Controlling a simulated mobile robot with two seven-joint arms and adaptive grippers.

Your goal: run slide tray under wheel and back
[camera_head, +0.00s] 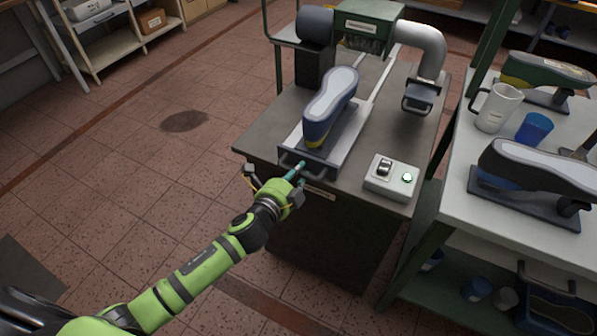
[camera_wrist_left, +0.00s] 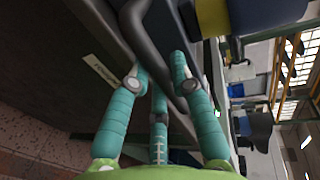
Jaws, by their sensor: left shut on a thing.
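The slide tray (camera_head: 345,158), a grey plate with a dark front handle (camera_wrist_left: 160,55), sits on rails on the machine table. A blue shoe last with a pale grey sole and a yellow band (camera_head: 331,105) stands on it. Behind it is a green hood (camera_head: 368,22) with a dark, bristly-looking wheel (camera_head: 362,46) partly hidden under it. The tray is in front of the hood. My left gripper (camera_head: 298,174) is at the tray's front edge, its teal fingers (camera_wrist_left: 158,85) shut around the handle. My right gripper is out of view.
A switch box with a lit green lamp (camera_head: 407,178) sits right of the tray. A grey duct (camera_head: 425,45) rises behind it. The right bench (camera_head: 455,205) holds another last (camera_head: 540,170), a white jug (camera_head: 497,108) and a blue cup (camera_head: 535,128). The left floor is clear.

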